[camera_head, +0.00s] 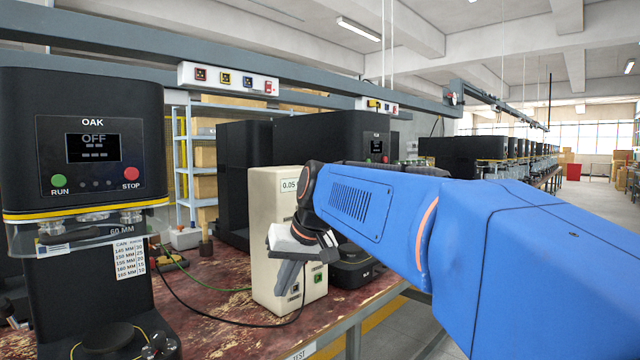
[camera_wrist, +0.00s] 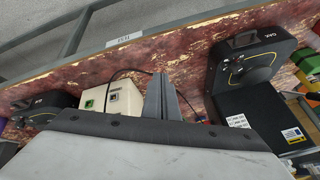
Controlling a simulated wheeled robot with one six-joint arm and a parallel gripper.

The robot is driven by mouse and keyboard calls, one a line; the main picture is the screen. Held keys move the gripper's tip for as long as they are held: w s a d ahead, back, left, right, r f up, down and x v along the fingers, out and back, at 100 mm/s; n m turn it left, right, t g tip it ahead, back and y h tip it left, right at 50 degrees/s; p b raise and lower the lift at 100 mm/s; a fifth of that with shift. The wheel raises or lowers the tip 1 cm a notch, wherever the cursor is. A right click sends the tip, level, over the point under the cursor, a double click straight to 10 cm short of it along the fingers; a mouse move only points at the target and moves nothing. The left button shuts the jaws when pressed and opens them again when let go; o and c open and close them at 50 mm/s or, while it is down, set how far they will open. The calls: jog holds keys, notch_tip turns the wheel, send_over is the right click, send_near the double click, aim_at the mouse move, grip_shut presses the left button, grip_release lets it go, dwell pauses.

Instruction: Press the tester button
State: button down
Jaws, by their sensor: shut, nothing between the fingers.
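The tester is a cream box (camera_head: 262,235) on the worn red bench, with a small display reading about 0.05 near its top. A green square (camera_head: 317,279), which looks like its button, is low on the front beside a dark fitting (camera_head: 294,290). My gripper (camera_head: 286,290) is shut and empty, pointing down in front of the tester and covering part of its face. In the wrist view the tester (camera_wrist: 128,101) is left of my shut fingers (camera_wrist: 160,82), with the green square (camera_wrist: 89,104) further left. I see no contact with the green square.
A black OAK machine (camera_head: 85,140) with green RUN and red STOP buttons stands at left. Another black machine (camera_head: 360,270) stands just behind and right of the tester. A dark cable (camera_head: 205,312) crosses the bench (camera_head: 225,335). Open floor lies at far right.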

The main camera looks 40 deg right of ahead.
jog(key=w+d+r+m+t, duration=0.1)
jog(key=w+d+r, duration=0.1)
jog(key=d+r, duration=0.4)
jog(key=w+d+r+m+t, duration=0.1)
jog(key=w+d+r, duration=0.2)
jog(key=d+r, duration=0.4)
jog(key=w+d+r+m+t, duration=0.1)
jog(key=w+d+r, duration=0.2)
jog(key=d, duration=1.5)
notch_tip(320, 180, up, 3)
jog(key=shift+d+r+m+h, duration=0.15)
jog(key=shift+d+m+h, duration=0.15)
jog(key=shift+h, duration=0.1)
jog(key=w, duration=0.8)
jog(key=shift+w+a, duration=0.35)
jog(key=shift+w, duration=0.05)
jog(key=shift+w, duration=0.15)
jog(key=shift+w, duration=0.3)
